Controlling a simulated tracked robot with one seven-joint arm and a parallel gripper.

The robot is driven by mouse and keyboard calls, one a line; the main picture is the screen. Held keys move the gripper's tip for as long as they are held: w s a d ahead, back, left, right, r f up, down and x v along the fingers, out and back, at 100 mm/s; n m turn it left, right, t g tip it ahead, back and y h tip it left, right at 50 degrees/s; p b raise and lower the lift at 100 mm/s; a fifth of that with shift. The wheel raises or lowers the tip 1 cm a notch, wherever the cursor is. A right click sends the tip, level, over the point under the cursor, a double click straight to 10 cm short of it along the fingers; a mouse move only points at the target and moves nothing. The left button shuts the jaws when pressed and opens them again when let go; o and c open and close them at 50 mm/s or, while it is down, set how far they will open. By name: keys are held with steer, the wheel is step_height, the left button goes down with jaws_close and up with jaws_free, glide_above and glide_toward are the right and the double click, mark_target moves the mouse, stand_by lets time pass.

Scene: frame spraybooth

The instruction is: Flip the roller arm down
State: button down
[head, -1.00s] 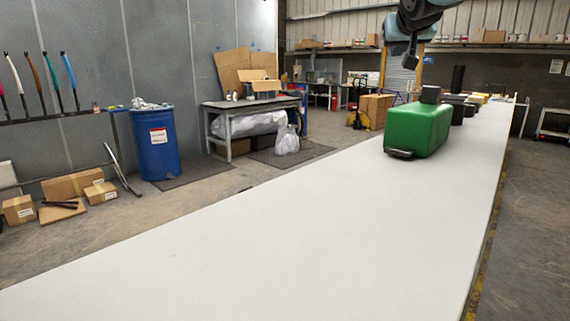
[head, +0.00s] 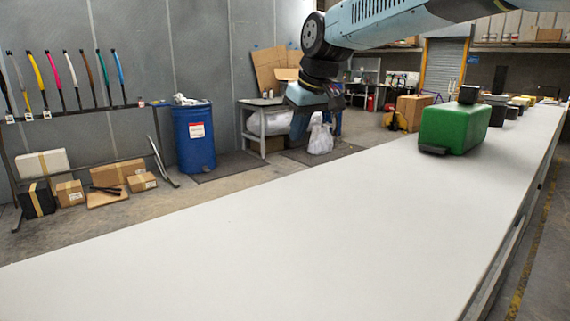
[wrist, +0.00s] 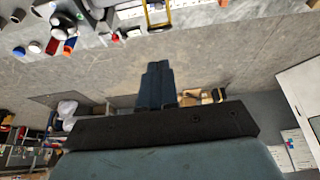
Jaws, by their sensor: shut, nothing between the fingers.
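I cannot make out a roller arm for certain in either view. A green block-shaped body (head: 452,128) rests on the long white table at the right of the head view. A low black piece (head: 433,150) sticks out at its near end, and a black box (head: 468,94) shows at its top. My gripper (head: 299,128) hangs in the air above the table's far side, well left of the green body. In the wrist view its dark fingers (wrist: 157,84) are together and empty, with concrete floor behind them.
The white table (head: 270,235) is clear across its near and middle parts. Dark boxes (head: 512,108) stand beyond the green body. A blue drum (head: 194,138), cartons (head: 120,172) and a rack of coloured tubes (head: 75,110) stand off the table at left.

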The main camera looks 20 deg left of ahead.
steer(key=x, duration=1.3)
steer(key=shift+f, duration=0.45)
steer(key=shift+d, duration=0.1)
